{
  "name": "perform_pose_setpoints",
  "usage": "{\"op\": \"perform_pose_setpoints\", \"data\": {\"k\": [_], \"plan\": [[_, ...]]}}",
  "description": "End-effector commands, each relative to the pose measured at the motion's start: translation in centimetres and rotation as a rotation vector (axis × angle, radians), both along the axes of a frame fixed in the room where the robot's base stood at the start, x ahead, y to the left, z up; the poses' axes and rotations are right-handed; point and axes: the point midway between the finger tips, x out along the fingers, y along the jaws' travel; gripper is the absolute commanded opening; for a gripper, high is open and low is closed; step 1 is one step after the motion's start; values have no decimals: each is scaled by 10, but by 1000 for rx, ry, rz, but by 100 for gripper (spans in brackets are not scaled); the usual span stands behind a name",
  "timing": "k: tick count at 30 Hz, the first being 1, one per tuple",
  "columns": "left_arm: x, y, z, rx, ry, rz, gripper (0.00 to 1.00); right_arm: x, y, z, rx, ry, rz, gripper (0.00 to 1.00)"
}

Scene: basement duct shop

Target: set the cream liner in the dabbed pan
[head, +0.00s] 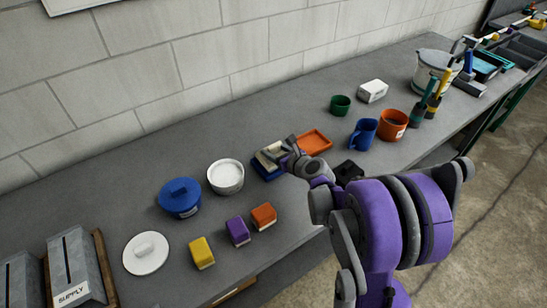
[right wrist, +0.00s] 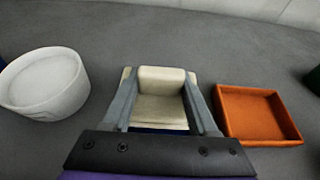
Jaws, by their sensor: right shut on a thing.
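The cream liner (head: 267,159) is a pale piece with a raised block on it; it also shows in the right wrist view (right wrist: 160,108). My right gripper (head: 283,152) is shut on it, with a finger at each side. A blue pan (head: 264,174) shows under and around the liner in the head view, mostly hidden by liner and gripper. I cannot tell whether the liner rests in it or is just above it. An orange pan (head: 316,142) lies empty to the right, also in the right wrist view (right wrist: 258,114). No dab shows on either pan. My left gripper is out of view.
A white bowl (head: 226,176) stands left of the blue pan. A lidded blue pot (head: 180,198), a white lid (head: 146,256) and yellow, purple and orange blocks (head: 201,253) are further left and front. Cups (head: 363,134) stand to the right. A wall runs behind.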

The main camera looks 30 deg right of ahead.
Motion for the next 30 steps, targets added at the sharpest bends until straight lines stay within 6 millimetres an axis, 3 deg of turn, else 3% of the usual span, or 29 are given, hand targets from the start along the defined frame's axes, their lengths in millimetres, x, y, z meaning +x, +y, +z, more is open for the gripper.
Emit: {"op": "perform_pose_setpoints", "data": {"k": [6,19,20,25,30], "plan": [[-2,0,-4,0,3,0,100,0,0,-30,0,0,0,0],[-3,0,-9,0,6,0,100,0,0,-36,0,1,0,0],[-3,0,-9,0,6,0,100,0,0,-36,0,0,0,61],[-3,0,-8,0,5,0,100,0,0,-35,0,0,0,89],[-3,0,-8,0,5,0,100,0,0,-35,0,0,0,89]]}}
